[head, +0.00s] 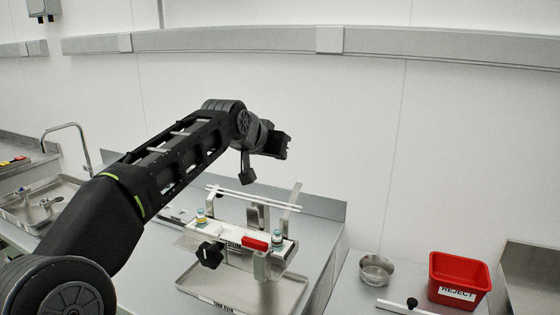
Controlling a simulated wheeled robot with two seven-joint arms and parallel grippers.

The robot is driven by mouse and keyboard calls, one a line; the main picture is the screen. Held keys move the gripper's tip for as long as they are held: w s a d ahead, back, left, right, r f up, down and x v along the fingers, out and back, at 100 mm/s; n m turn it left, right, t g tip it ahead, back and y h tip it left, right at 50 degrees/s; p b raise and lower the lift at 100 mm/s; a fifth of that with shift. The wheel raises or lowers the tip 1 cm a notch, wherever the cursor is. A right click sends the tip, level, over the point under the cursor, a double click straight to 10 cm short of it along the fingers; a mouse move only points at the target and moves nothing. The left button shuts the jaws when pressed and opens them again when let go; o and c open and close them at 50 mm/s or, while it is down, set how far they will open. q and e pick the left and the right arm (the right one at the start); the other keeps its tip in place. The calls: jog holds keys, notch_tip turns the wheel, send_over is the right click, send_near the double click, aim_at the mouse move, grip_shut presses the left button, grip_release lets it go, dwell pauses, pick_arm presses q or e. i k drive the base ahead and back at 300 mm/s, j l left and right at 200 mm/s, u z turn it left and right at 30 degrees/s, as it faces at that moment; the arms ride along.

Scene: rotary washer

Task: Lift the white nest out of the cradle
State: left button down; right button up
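A whitish plate that looks like the white nest (215,229) sits low in a grey metal cradle (290,200) on the bench, partly hidden by parts in front. Small vials with teal tops stand at its left end (201,216) and right end (277,238). Two thin white rods (250,198) run across above it. My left arm reaches in from the left, and its gripper (249,176) hangs above and behind the cradle, apart from the nest. Its fingers are seen edge-on, so their opening is unclear. My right gripper is out of view.
A black knob (209,254) and a red block (255,243) are on the cradle's front. A metal tray (207,290) lies below. At right are a steel bowl (376,269) and a red REJECT bin (459,279). A sink (30,210) is at left.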

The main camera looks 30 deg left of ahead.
aim_at(233, 234)
jog(key=k, duration=1)
